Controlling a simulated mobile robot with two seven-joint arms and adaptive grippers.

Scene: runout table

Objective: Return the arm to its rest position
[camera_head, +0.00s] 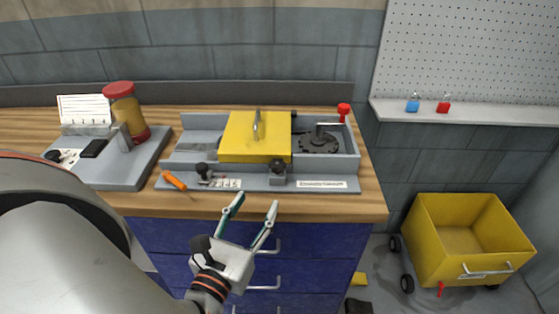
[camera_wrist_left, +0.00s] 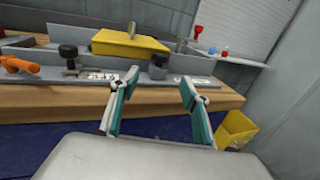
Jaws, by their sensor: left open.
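My left gripper (camera_head: 254,222) is open and empty. It hangs in front of the table's front edge, over the blue drawers (camera_head: 180,240) in the head view. In the left wrist view its two fingers (camera_wrist_left: 157,95) are spread apart with nothing between them. A large pale part of my own arm fills the lower left of the head view. My right gripper is in neither view.
A yellow cart (camera_head: 455,280) stands on the floor at right.

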